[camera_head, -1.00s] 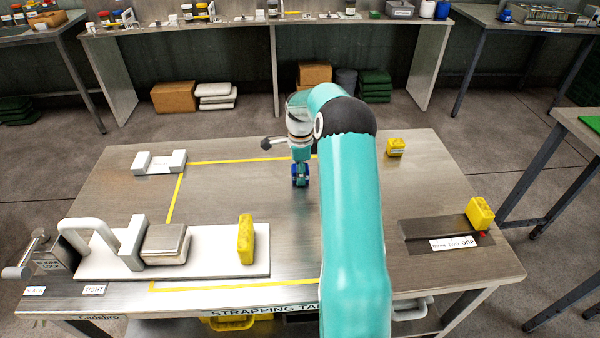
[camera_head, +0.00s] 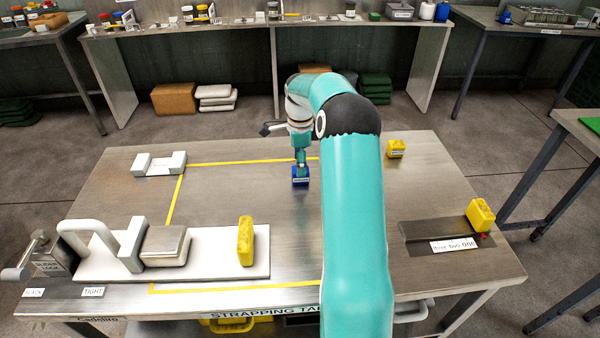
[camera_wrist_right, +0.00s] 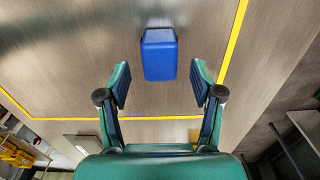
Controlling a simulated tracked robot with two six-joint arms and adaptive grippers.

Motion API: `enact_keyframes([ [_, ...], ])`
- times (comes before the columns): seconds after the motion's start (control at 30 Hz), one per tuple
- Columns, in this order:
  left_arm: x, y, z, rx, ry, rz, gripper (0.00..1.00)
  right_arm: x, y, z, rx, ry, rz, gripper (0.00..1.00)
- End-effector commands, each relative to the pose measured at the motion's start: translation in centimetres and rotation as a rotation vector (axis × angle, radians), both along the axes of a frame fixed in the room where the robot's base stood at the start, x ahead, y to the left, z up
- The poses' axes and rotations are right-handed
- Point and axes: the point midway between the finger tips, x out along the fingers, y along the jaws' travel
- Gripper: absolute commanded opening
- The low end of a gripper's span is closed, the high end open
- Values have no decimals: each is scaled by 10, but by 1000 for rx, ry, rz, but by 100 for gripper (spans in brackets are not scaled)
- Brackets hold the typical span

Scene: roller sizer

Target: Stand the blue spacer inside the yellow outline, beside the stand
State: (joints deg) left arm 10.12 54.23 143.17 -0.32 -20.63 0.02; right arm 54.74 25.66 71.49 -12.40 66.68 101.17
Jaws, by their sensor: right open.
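The blue spacer (camera_head: 300,177), with a small label on its front, stands on the steel table inside the yellow outline (camera_head: 173,200), near its back line. It also shows in the right wrist view (camera_wrist_right: 159,55), apart from the yellow lines. My right gripper (camera_head: 301,160) is just above the spacer. In the right wrist view its fingers (camera_wrist_right: 161,84) are spread and empty, with the spacer beyond the tips. My right arm hides the outline's right side in the head view. A white stand-like base (camera_head: 205,262) carries a grey block and a yellow block. My left gripper is out of view.
A white notched block (camera_head: 159,163) sits at the table's back left. A small yellow block (camera_head: 396,148) is at the back right. Another yellow block (camera_head: 480,214) stands by a dark recessed strip at right. The outline's middle is clear left of my arm.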

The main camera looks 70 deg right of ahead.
Motion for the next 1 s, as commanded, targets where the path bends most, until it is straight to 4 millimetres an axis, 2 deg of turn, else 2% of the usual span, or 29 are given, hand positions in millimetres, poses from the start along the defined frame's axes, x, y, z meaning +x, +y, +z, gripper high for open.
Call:
enact_keyframes([
  [0.03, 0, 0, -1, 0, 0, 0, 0, 0, -1, 12, -4, -3, 0, 66],
  [0.2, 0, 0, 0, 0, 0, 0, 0, 0, 0, 45, -2, -2, 1, 66],
  [0.4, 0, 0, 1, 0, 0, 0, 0, 0, 0, 67, 0, -1, 1, 66],
  [1.0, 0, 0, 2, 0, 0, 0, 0, 0, 0, 72, 1, 0, 1, 66],
])
